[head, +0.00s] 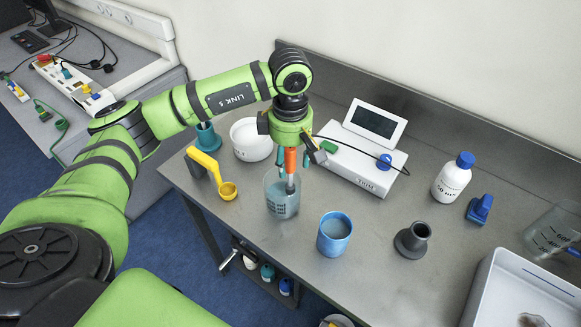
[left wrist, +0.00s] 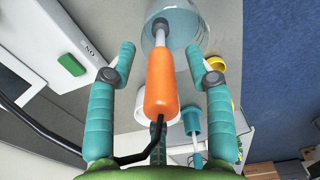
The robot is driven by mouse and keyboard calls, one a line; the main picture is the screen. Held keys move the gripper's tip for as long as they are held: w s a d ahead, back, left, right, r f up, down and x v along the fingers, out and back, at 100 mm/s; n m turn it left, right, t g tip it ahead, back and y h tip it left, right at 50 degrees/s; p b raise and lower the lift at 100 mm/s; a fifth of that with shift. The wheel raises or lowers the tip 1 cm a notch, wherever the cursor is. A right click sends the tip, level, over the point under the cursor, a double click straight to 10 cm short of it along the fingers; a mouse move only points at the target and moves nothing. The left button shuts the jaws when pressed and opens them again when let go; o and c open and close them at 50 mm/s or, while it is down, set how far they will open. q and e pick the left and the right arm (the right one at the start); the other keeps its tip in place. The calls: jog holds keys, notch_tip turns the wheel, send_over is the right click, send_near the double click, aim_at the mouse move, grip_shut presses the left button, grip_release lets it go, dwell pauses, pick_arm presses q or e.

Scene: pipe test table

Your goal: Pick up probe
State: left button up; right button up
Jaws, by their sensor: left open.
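The probe (head: 290,160) has an orange handle and a grey shaft, and it stands in a clear beaker (head: 281,204) holding grey-blue liquid. My left gripper (head: 293,166) is above the beaker, pointing down, with its teal fingers around the handle. In the left wrist view the orange handle of the probe (left wrist: 161,84) lies between the open fingers of my left gripper (left wrist: 161,58), with a visible gap on each side. A black cable leaves the handle's end. The shaft tip is inside the beaker (left wrist: 187,35). My right gripper is not in view.
A white meter (head: 358,164) with a screen stands right of the gripper. A white tray (head: 490,285) is at the right.

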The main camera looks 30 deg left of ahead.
pick_arm(q)
jog(key=shift+s, duration=0.1)
grip_shut()
jog(key=shift+r, duration=0.15)
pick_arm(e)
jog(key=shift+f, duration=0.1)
